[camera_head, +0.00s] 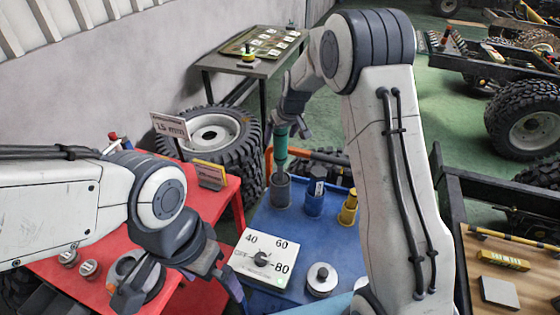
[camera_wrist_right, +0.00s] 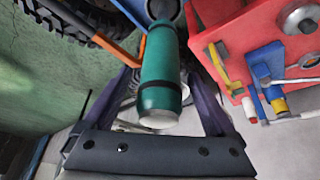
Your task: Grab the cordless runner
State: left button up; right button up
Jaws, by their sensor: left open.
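The cordless runner appears to be the teal, round-bodied tool (camera_head: 281,150) standing upright in a grey holder (camera_head: 280,190) on the blue table. In the right wrist view, its teal body (camera_wrist_right: 160,72) with a pale end lies between my right gripper's fingers. My right gripper (camera_head: 289,130) is around the tool's upper part in the head view. Its fingers look open, with gaps visible beside the body; contact at the tips is unclear. My left gripper (camera_head: 183,292) is open and empty over the red table, low in the view.
On the blue table (camera_head: 262,222) are a blue holder (camera_head: 315,202), a yellow holder (camera_head: 348,210), a dial plate (camera_head: 262,258) and a round metal-topped piece (camera_head: 322,281). The red table (camera_head: 90,283) carries several small parts. A wheel (camera_head: 215,135) stands behind.

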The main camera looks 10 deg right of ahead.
grip_shut()
jog(key=shift+w+r, duration=0.1)
jog(key=shift+r, duration=0.05)
